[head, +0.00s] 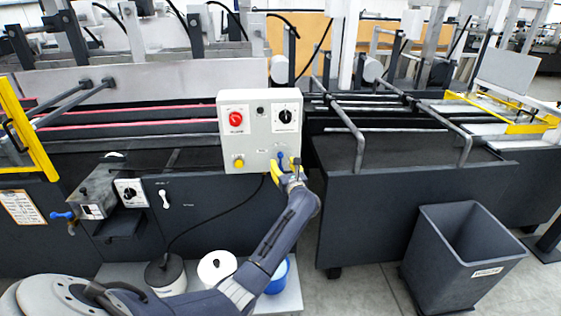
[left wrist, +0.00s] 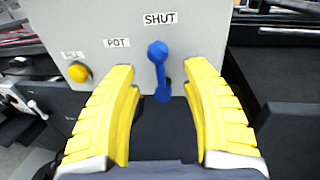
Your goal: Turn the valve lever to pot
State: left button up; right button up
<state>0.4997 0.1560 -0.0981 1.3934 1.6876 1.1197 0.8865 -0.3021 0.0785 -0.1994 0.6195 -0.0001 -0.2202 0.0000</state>
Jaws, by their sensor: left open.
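The blue valve lever (left wrist: 158,68) is on the grey control box (head: 231,153). In the left wrist view it stands nearly upright, its top end just under the SHUT label (left wrist: 160,19). The POT label (left wrist: 116,42) is to its left, and a third label farther left is too blurred to read. My left gripper (left wrist: 161,74) has yellow fingers, open, one on each side of the lever, with gaps visible between. In the head view the left gripper (head: 284,169) is at the box's lower right corner and partly hides the lever. My right gripper is not in view.
The box carries a red knob (head: 236,119), a black dial (head: 285,116) and a yellow button (head: 239,162). Another blue handle (head: 62,215) is at far left. Buckets (head: 216,266) stand below; a dark bin (head: 463,256) stands at right.

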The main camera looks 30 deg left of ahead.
aim_at(280, 158)
pick_arm(q)
jog(key=shift+x, duration=1.7)
jog(key=shift+o, duration=0.2)
grip_shut()
